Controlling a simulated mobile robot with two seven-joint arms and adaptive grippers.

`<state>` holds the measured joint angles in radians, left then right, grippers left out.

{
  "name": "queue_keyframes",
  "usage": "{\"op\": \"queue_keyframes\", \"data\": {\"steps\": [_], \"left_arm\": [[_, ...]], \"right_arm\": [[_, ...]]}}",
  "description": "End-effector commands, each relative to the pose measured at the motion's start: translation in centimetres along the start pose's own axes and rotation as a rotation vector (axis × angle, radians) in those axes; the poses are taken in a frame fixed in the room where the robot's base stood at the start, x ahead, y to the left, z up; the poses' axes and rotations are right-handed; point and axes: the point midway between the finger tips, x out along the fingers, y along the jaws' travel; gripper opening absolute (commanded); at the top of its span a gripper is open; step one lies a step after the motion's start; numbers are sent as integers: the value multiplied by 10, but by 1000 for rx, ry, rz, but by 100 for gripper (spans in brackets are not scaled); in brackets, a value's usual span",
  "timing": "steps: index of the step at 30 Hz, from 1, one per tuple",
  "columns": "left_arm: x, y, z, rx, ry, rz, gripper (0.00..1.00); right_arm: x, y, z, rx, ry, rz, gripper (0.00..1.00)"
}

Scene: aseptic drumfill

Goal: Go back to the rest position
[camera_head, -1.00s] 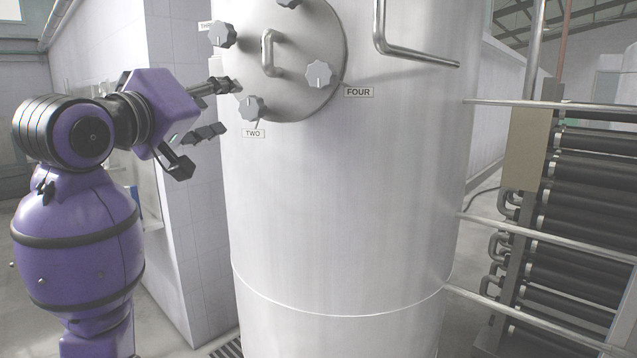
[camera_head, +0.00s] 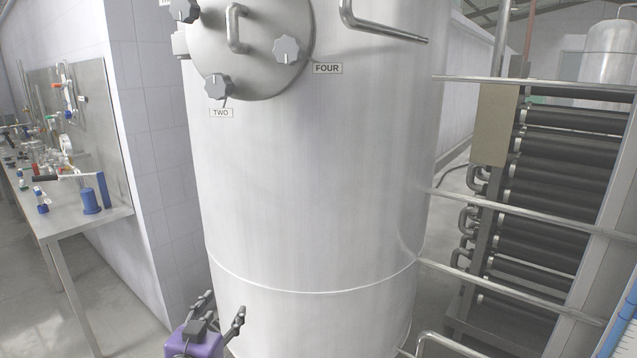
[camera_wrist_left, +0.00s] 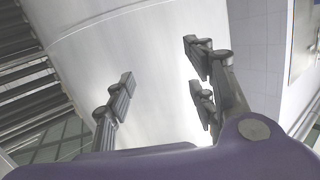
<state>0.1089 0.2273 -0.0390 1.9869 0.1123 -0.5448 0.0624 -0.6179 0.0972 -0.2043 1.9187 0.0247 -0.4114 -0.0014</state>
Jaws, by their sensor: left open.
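My left gripper (camera_head: 222,308) is low in the head view, at the bottom, in front of the lower part of the steel tank (camera_head: 310,190). Its fingers are spread and empty. In the left wrist view the fingers of the left gripper (camera_wrist_left: 160,92) stand apart with the bare tank wall (camera_wrist_left: 150,60) beyond them and nothing between them. The round hatch (camera_head: 255,50) with its grey knobs is at the top of the tank, well above the gripper. Labels TWO (camera_head: 221,113) and FOUR (camera_head: 328,68) show beside knobs. My right gripper is not visible.
A steel bench (camera_head: 95,222) with small bottles and a blue stand (camera_head: 90,201) is at the left, beside a tiled wall (camera_head: 150,140). A rack of dark rollers (camera_head: 565,205) and horizontal pipes (camera_head: 500,225) are at the right. Floor shows between bench and tank.

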Motion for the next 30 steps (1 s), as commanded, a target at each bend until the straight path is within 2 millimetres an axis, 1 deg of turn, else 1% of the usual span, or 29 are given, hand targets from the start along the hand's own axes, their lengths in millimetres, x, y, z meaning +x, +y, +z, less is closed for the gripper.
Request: {"op": "queue_keyframes", "data": {"steps": [1, 2, 3, 5, 6, 8, 9, 11, 12, 14, 15, 18, 21, 24, 30], "left_arm": [[-15, 6, 42, 9, -51, -1, 51], [-24, 9, 62, 14, -75, -1, 51], [-37, 14, 90, 19, -110, 0, 51], [-59, 22, 130, 24, -164, 1, 51], [-75, 28, 156, 23, -200, 3, 51], [-101, 36, 193, 17, -257, 4, 51], [-120, 42, 216, 10, -297, 5, 51], [-149, 51, 250, -7, -361, 3, 51], [-169, 56, 270, -19, -404, 3, 51], [-198, 64, 297, -39, -464, 1, 51], [-216, 68, 311, -52, -498, -2, 51], [-253, 76, 338, -78, -568, -10, 51], [-277, 76, 352, -90, -609, -21, 51], [-287, 76, 358, -93, -626, -25, 51], [-288, 75, 359, -93, -629, -26, 51]], "right_arm": [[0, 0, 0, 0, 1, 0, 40], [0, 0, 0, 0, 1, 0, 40], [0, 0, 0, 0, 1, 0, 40], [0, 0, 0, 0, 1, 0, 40], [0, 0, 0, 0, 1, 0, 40], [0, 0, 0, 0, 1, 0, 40], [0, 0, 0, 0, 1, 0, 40], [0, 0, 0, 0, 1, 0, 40], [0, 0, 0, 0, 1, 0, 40], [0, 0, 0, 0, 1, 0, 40], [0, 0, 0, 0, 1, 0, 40], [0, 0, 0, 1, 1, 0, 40], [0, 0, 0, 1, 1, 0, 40], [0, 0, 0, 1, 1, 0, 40], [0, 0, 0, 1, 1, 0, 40]]}}
